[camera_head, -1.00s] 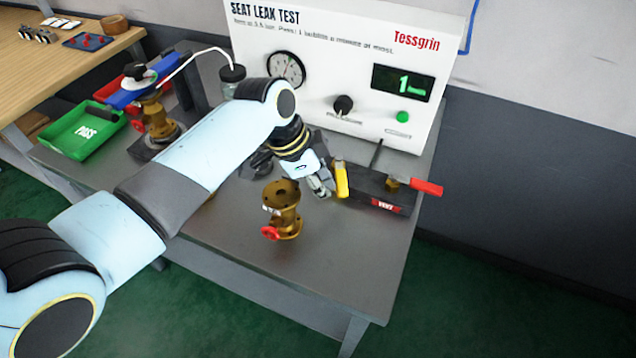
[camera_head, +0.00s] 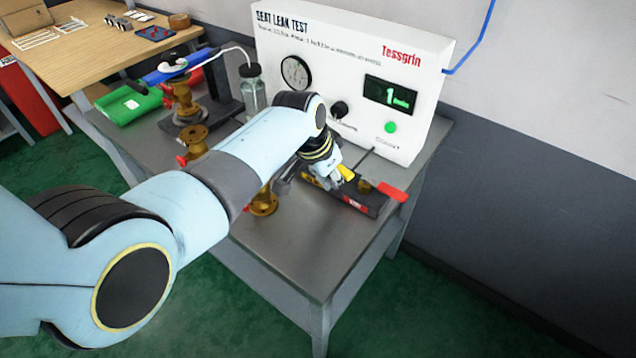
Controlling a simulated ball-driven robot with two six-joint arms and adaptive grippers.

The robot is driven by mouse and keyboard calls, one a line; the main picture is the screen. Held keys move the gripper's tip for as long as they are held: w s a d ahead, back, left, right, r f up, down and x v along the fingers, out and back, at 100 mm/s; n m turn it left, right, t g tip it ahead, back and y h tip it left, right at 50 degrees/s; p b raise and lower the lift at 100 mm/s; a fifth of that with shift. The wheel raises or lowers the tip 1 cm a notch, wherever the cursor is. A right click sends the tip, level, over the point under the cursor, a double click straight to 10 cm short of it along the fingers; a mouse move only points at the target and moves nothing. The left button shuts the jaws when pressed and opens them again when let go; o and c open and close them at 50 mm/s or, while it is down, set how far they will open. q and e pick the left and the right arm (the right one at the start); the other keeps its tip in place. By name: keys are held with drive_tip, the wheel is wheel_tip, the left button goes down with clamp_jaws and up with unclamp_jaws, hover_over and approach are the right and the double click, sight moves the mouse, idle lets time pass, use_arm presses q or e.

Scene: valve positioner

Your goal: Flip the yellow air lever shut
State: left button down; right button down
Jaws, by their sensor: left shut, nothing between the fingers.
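The yellow air lever (camera_head: 347,173) sits on the dark manifold block (camera_head: 362,203) in front of the test panel. The lever looks slanted rather than upright. My left gripper (camera_head: 334,184) is shut and empty, its fingertips right beside the lever at its left. I cannot tell whether they touch it. The gripper hides part of the block. A red-handled lever (camera_head: 391,191) lies at the block's right end. My right gripper is not in view.
The seat leak test panel (camera_head: 352,65) stands behind the block. A brass valve (camera_head: 264,203) is partly hidden under my left arm. Another brass valve (camera_head: 194,140) stands farther left, near the clamp stand and green tray (camera_head: 128,103). The bench front (camera_head: 310,255) is clear.

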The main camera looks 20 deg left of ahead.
use_arm(q)
drive_tip(key=shift+w+d, duration=0.4)
drive_tip(key=shift+d, duration=0.05)
drive_tip(key=shift+w+d, duration=0.1)
idle(0.4)
drive_tip(key=shift+r, duration=0.15)
